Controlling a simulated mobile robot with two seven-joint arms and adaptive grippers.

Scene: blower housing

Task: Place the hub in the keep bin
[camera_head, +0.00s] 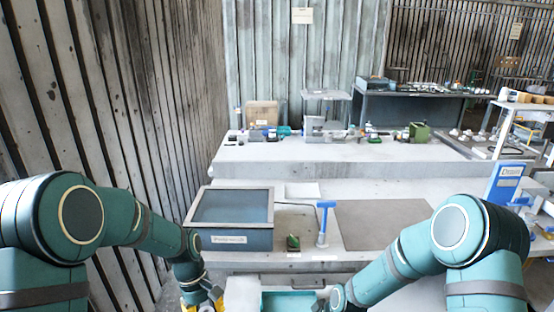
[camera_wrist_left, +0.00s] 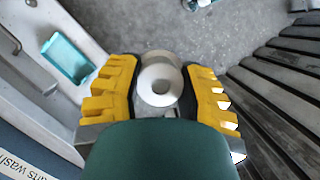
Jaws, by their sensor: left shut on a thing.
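My left gripper (camera_wrist_left: 158,95) is shut on the hub (camera_wrist_left: 160,83), a pale round part with a central hole, seen end-on between the yellow fingers in the left wrist view. In the head view the left gripper (camera_head: 204,303) is cut off by the bottom edge, left of the bench front, and the hub cannot be made out. A small teal open bin (camera_head: 290,302) is low at the bottom centre; it also shows in the left wrist view (camera_wrist_left: 66,58), up and left of the gripper, apart from it. No keep label is readable. My right gripper is out of view.
A labelled wash basin (camera_head: 236,238) stands on the near bench, with a small dark green part (camera_head: 293,243), a blue T-shaped tool (camera_head: 324,224) and a grey mat (camera_head: 382,223) to its right. A slatted wall (camera_head: 150,120) is close on the left.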

